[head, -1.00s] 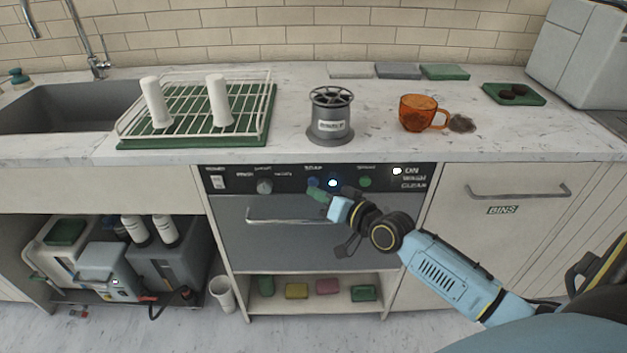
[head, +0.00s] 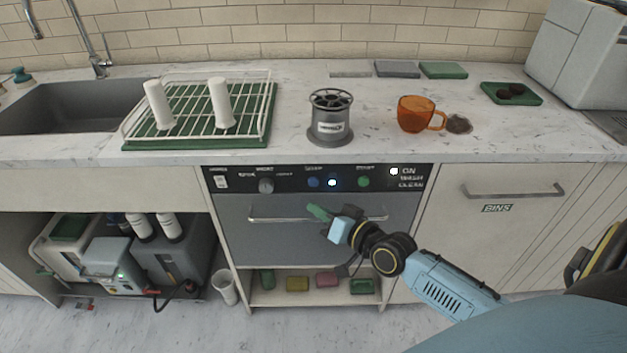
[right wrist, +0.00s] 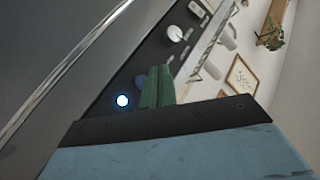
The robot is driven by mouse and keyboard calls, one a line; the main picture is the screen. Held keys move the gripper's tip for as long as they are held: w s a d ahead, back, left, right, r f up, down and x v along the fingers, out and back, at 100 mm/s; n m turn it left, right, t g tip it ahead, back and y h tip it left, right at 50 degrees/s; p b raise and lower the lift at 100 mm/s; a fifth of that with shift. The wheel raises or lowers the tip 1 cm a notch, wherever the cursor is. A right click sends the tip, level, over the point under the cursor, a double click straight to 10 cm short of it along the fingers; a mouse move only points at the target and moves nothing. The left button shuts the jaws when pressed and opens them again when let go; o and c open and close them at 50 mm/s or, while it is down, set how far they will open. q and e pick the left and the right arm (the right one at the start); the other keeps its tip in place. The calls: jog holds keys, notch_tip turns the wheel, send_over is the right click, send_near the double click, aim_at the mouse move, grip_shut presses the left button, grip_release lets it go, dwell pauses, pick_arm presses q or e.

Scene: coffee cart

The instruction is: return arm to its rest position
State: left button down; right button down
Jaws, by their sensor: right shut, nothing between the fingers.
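My right arm reaches in from the lower right in the head view. My right gripper (head: 318,213) is shut and empty, its green fingers in front of the dishwasher door (head: 280,240), close to the door handle (head: 290,218). In the right wrist view the shut green fingers (right wrist: 157,88) show against the dark control panel (right wrist: 150,65), with a lit round button (right wrist: 122,101) to their left. Whether the fingers touch the door or handle cannot be told. My left gripper is not in view.
On the counter stand a dish rack (head: 250,118), a grey cylinder (head: 330,125), an orange cup (head: 415,114) and a green tray (head: 530,99). A shelf with coloured blocks (head: 297,284) lies below the door. A bins drawer (head: 510,235) is at right.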

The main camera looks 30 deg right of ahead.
dwell(0.7)
